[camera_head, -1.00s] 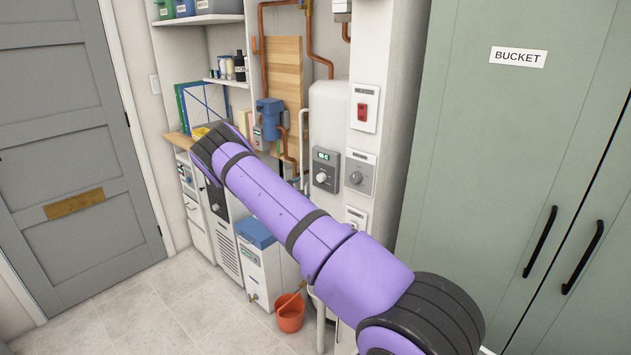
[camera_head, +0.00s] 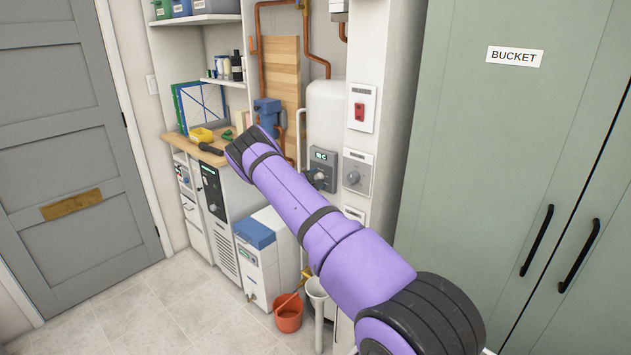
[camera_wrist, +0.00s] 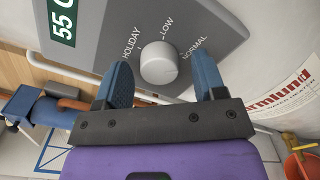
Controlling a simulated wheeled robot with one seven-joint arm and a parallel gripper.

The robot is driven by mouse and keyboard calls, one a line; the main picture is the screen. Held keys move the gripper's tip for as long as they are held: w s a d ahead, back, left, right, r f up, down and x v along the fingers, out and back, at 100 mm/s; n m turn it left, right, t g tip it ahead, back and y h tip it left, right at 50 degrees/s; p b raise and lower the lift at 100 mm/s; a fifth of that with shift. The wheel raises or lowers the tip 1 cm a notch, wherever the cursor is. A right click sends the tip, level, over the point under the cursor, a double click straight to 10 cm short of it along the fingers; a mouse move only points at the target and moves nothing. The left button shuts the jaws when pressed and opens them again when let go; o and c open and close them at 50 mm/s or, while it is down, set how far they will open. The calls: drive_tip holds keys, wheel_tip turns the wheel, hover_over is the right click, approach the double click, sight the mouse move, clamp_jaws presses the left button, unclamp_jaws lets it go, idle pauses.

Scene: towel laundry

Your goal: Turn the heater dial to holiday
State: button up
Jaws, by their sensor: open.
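The heater panel (camera_wrist: 195,22) is grey and shows in the wrist view with a green display (camera_wrist: 62,20) reading 55 C. Its round pale dial (camera_wrist: 159,64) sits below the labels HOLIDAY, LOW and NORMAL. I cannot clearly tell where its pointer is set. My gripper (camera_wrist: 161,70) is open, with one blue finger on each side of the dial and a visible gap at both sides. Contact is not evident. In the head view the panel (camera_head: 323,157) is partly visible beyond my arm, and my gripper is hidden there.
A second grey dial box (camera_head: 357,172) and a red switch (camera_head: 360,112) are on the white column right of the heater. A blue pump (camera_head: 268,112) and copper pipes are to the left. A red bucket (camera_head: 288,316) stands on the floor. Green cabinet doors (camera_head: 480,150) are at the right.

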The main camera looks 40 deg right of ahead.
drive_tip(key=c, duration=0.9)
drive_tip(key=shift+n, duration=13.9)
drive_tip(key=o, duration=0.9)
drive_tip(key=shift+s, duration=0.1)
